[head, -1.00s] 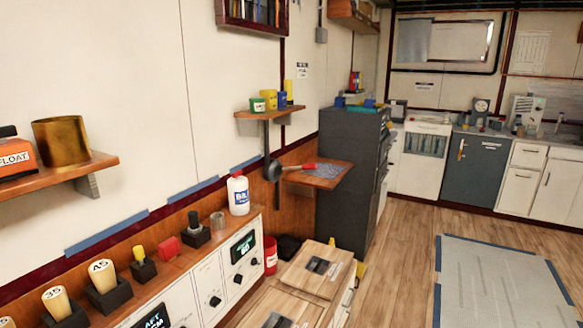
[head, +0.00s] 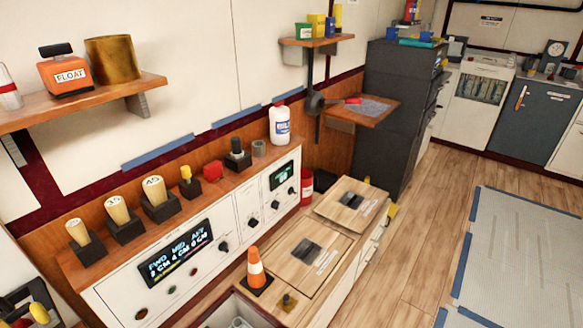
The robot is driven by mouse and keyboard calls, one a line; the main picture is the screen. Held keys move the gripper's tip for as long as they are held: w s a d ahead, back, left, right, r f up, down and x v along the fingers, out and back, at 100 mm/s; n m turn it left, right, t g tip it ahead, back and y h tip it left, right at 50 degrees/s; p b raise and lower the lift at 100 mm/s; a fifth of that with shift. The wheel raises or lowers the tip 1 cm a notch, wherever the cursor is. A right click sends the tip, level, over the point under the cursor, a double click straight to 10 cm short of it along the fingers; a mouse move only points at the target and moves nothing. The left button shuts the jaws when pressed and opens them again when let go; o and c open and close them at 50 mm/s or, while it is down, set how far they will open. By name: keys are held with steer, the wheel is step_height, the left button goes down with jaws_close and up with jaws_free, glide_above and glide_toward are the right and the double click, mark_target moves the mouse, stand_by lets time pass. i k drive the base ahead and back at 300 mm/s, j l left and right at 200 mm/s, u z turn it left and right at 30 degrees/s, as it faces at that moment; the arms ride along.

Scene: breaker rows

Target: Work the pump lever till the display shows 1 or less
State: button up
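A lever with a red grip (head: 352,100) and a dark round pivot (head: 315,101) is mounted on the far part of the left wall, beside a small wooden shelf; it looks like the pump lever. A large display (head: 175,254) on the white console reads FWD, MID and AFT over what looks like 8 CM, 4 CM and 0 CM. A smaller display (head: 282,175) sits further along the console; its digits are too small to read. My gripper is not in view.
A white bottle (head: 280,126) and several pegs in dark blocks (head: 160,208) stand on the console ledge. An orange cone (head: 256,270) stands on the wooden hatch counter (head: 290,235). Wooden floor (head: 425,235) is clear to the right, before a grey mat (head: 520,260).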

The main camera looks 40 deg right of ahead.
mark_target(355, 101)
steer(key=i+l+z, duration=0.7)
steer(key=i, duration=0.3)
steer(key=i+l+z, duration=0.15)
steer(key=i+z, duration=0.2)
steer(key=i, duration=0.15)
